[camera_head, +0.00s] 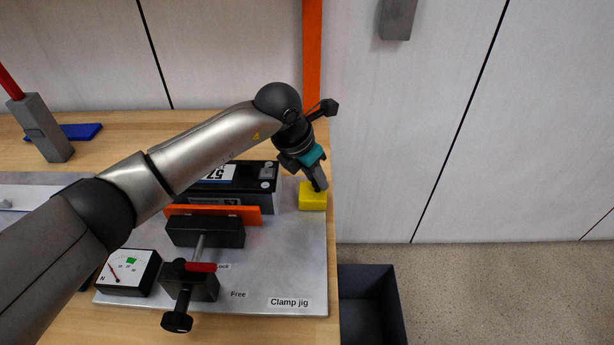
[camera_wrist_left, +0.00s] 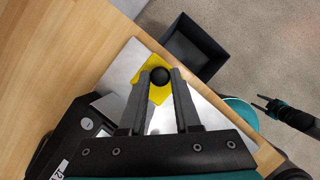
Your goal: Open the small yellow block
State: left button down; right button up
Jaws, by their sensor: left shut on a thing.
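The small yellow block (camera_head: 313,197) sits on the right edge of the grey metal plate, beside the dark battery-like module. In the left wrist view the block (camera_wrist_left: 152,72) has a round black knob (camera_wrist_left: 160,76) on its top. My left gripper (camera_head: 318,185) reaches down onto the block from above. In the left wrist view its fingertips (camera_wrist_left: 161,77) are on either side of the knob and shut on it. A dark gripper, seemingly my right one (camera_wrist_left: 262,103), shows small at the right of the wrist view. Its finger state is unclear.
The plate labelled Clamp jig (camera_head: 255,296) carries the module (camera_head: 263,185), an orange-and-black clamp (camera_head: 205,232) and a dial gauge (camera_head: 128,272). A dark open bin (camera_head: 370,305) stands beyond the table's right edge. A blue piece (camera_head: 80,131) lies at the back left.

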pick_arm(q)
jog(key=shift+d, duration=0.1)
jog(key=c, duration=0.6)
grip_release()
jog(key=shift+a, duration=0.2)
pick_arm(e)
jog(key=shift+w+d, duration=0.15)
jog(key=shift+w, duration=0.1)
pick_arm(q)
jog(key=p+v, duration=0.2)
jog(key=v, duration=0.5)
notch_tip(320, 180, up, 8)
send_over(305, 198)
jog(key=s+a, duration=0.2)
jog(key=s, duration=0.1)
jog(key=shift+w+a+f+p, duration=0.15)
jog(key=shift+w+f+p, duration=0.05)
jog(key=shift+w+p, duration=0.1)
pick_arm(e)
jog(key=s+a+r, duration=0.2)
jog(key=shift+s+a+r, duration=0.1)
jog(key=shift+s+r, duration=0.1)
jog(key=shift+s, duration=0.2)
jog(key=shift+w, duration=0.15)
pick_arm(q)
jog(key=shift+s, duration=0.1)
